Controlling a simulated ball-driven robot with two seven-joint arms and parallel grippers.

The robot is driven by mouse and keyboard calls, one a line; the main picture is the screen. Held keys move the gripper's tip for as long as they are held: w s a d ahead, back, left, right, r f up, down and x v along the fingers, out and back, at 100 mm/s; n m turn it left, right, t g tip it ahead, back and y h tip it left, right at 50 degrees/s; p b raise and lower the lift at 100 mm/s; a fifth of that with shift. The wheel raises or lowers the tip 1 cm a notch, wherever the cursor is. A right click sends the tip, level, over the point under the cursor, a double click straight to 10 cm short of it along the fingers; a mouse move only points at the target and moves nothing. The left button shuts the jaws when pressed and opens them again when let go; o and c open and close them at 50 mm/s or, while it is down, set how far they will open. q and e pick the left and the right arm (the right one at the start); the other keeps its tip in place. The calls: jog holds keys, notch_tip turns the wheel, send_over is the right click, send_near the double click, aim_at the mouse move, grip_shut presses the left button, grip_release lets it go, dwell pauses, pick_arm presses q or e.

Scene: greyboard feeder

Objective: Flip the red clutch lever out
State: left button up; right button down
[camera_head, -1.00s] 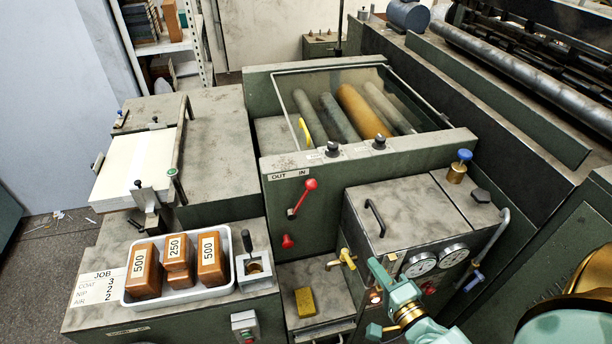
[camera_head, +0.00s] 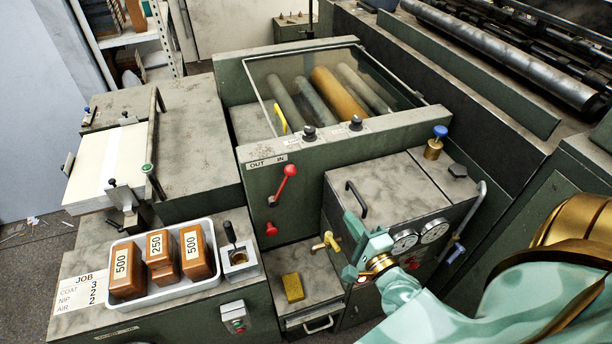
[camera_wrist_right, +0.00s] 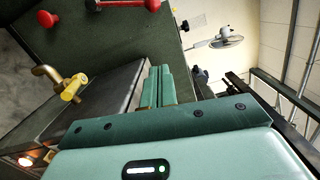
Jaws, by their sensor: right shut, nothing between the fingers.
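The red clutch lever (camera_head: 282,186) is on the green front panel below the OUT/IN label (camera_head: 267,162). Its ball end leans up and right, towards the IN side. The lever also shows at the top edge of the right wrist view (camera_wrist_right: 122,4), partly cut off. My right gripper (camera_head: 350,220) is shut and empty, to the right of the lever and lower, apart from it. Its closed fingers show in the right wrist view (camera_wrist_right: 157,86). My left gripper is not in view.
A red knob (camera_head: 271,229) sits below the lever. A yellow-handled tap (camera_head: 327,242) is close to my right gripper. The box with a black handle (camera_head: 357,196) and gauges (camera_head: 405,241) stands on the right. A white tray (camera_head: 151,296) holds weights at left.

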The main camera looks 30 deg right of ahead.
aim_at(295, 169)
jog(key=w, duration=0.6)
jog(key=w+a, duration=0.1)
jog(key=w, duration=1)
jog(key=shift+w+a+r, duration=0.15)
jog(key=shift+w+r, duration=0.2)
jog(key=shift+a+r, duration=0.1)
jog(key=shift+w+a+r+n+p, duration=0.2)
jog(key=shift+a+r+n+p, duration=0.45)
jog(key=shift+a+n+p, duration=0.4)
jog(key=a+n+p, duration=0.1)
jog(key=a, duration=0.1)
jog(key=w+a+n+p, duration=0.1)
jog(key=a+n+p, duration=0.1)
jog(key=a, duration=0.1)
jog(key=w+a+r+n+p, duration=0.1)
jog(key=a+n+p, duration=0.1)
jog(key=shift+a+n+g, duration=0.25)
jog(key=shift+a+g, duration=0.15)
jog(key=shift+w+a+f, duration=0.15)
jog(key=shift+a, duration=0.6)
